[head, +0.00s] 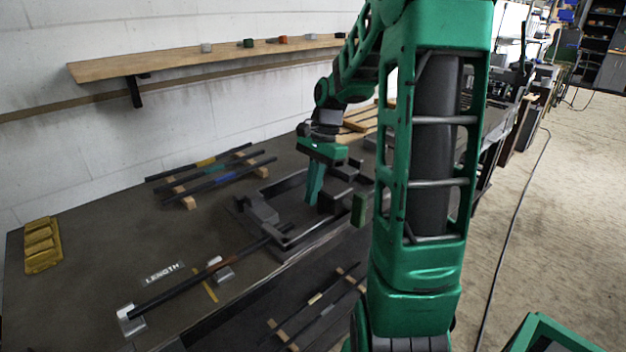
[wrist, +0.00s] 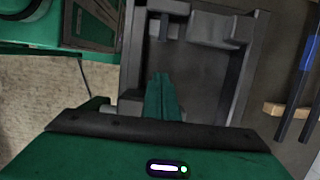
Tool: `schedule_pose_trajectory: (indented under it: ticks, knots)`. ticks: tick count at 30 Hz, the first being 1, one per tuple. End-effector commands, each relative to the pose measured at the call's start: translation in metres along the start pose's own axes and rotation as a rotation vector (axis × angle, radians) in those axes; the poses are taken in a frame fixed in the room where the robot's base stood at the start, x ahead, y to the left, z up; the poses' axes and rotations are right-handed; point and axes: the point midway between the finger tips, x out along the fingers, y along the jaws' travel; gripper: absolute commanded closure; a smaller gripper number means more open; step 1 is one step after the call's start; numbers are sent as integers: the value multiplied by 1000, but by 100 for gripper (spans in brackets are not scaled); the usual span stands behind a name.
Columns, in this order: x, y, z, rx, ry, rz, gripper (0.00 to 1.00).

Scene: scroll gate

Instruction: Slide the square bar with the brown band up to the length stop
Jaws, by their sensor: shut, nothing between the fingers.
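A LENGTH label (head: 163,273) lies behind the bar. My gripper (head: 314,188) points down over the machine frame, right of the bar and apart from it. Its green fingers are together and empty; they also show in the wrist view (wrist: 161,97). The banded bar is not seen in the wrist view.
A grey bar support (head: 221,272) stands beside the bar near a yellow mark. The machine frame (head: 262,208) has raised walls and blocks. Several banded bars (head: 212,172) lie on wooden strips behind. A yellow tray (head: 42,245) sits far left. More bars lie on a lower shelf.

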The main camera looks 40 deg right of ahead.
Motion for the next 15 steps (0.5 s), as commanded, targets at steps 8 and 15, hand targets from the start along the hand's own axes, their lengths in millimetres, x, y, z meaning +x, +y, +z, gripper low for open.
schedule_pose_trajectory:
  ticks: [8, 15]
  knots:
    - [38, 0, 14, -5, 2, -1, 100]
    - [43, 0, 36, -2, 2, -1, 100]
